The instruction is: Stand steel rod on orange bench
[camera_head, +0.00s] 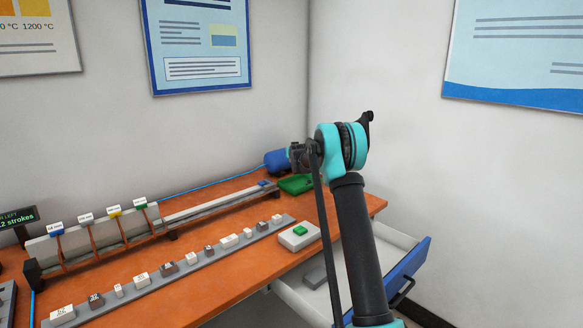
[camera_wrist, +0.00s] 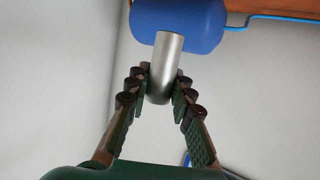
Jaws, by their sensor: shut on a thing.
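A grey metallic steel rod (camera_wrist: 166,66) is held between the fingertips of my gripper (camera_wrist: 163,86) in the wrist view. The fingers press on it from both sides, and its far end overlaps the blue cylinder behind it. In the head view my gripper (camera_head: 298,155) is small and partly hidden by my arm, above the back right of the orange bench (camera_head: 345,205). I cannot make out the rod in the head view. A strip of the bench (camera_wrist: 285,5) shows at the top of the wrist view.
A blue cylinder (camera_head: 277,160) with a blue hose is at the bench's back edge. A green tray (camera_head: 297,185), a long rail (camera_head: 220,203), a strip of labelled blocks (camera_head: 180,268) and a green-button box (camera_head: 299,236) occupy the bench. An open blue-fronted drawer (camera_head: 405,275) juts out below right.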

